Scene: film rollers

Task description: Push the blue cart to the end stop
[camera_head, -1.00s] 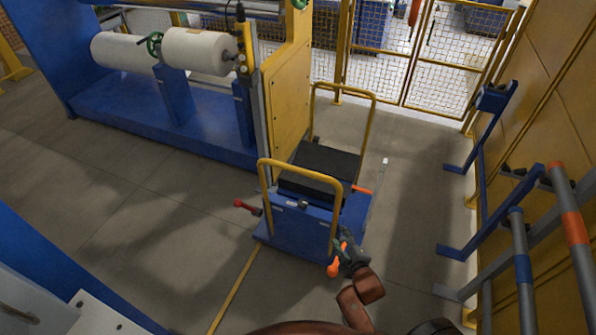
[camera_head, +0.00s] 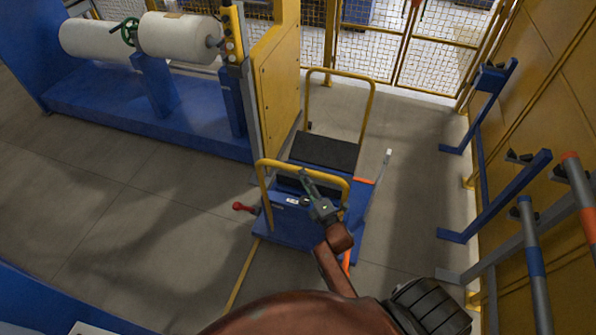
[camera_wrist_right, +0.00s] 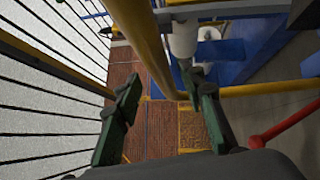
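The blue cart (camera_head: 283,222) stands on the floor in the middle of the head view. It has a dark top (camera_head: 324,150) and yellow tube handles at its near end (camera_head: 262,180) and far end (camera_head: 308,95). My right gripper (camera_head: 307,182) is over the cart's near end, close to the near handle. In the right wrist view its fingers (camera_wrist_right: 160,85) are apart with nothing held. A yellow bar (camera_wrist_right: 150,45) shows beyond and partly between them; contact cannot be told. My left gripper is not in view. I cannot clearly make out the end stop.
A blue machine base (camera_head: 205,135) with white rollers (camera_head: 180,38) stands left of the cart. A yellow mesh fence (camera_head: 410,45) closes the back. Blue wall brackets (camera_head: 500,205) and grey posts (camera_head: 533,260) line the right.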

